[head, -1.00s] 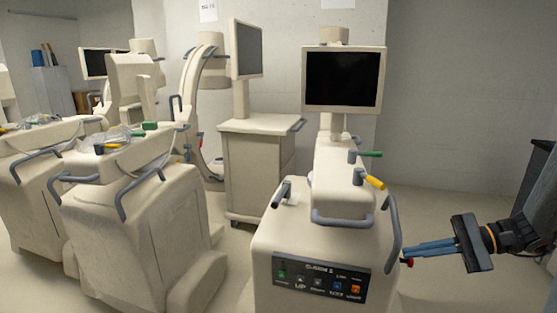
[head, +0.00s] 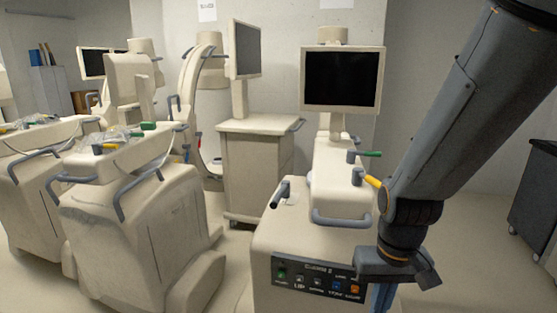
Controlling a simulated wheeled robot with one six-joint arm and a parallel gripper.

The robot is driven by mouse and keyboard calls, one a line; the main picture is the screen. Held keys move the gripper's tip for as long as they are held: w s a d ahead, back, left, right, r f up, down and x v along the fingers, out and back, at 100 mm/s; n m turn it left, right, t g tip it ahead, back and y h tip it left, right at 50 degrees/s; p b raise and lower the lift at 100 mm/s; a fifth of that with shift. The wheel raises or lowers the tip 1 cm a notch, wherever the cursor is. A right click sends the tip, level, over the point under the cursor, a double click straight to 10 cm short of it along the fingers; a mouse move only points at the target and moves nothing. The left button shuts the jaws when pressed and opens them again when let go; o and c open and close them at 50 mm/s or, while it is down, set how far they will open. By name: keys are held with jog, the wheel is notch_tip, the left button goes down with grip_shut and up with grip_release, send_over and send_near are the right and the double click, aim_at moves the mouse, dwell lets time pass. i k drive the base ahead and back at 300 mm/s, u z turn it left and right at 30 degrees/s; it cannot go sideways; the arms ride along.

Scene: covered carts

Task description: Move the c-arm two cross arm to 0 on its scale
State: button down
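The cart nearest me, in the centre right of the head view, carries a dark control panel (head: 317,280) with small coloured buttons. Its lettering seems to end in 2 but is blurred. On its column are a green-tipped lever (head: 366,154) and a yellow-tipped lever (head: 372,181). A black-tipped handle (head: 280,195) stands on its left top. No cross-arm scale is readable. My gripper (head: 381,298) points down in front of the cart's right front, just right of the panel. Its blue-grey fingers are cut off by the bottom edge, so their opening is unclear.
A dark monitor (head: 341,78) stands above the cart. Similar carts (head: 135,225) with looped grey handles stand at left, and a monitor cart (head: 256,165) stands behind. A dark cabinet (head: 535,205) is at far right. Floor between it and my arm is clear.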

aim_at(334, 202)
jog(key=u, duration=0.05)
jog(key=k, duration=0.65)
jog(key=z, duration=0.65)
jog(key=i, duration=1.25)
jog(key=u, duration=0.65)
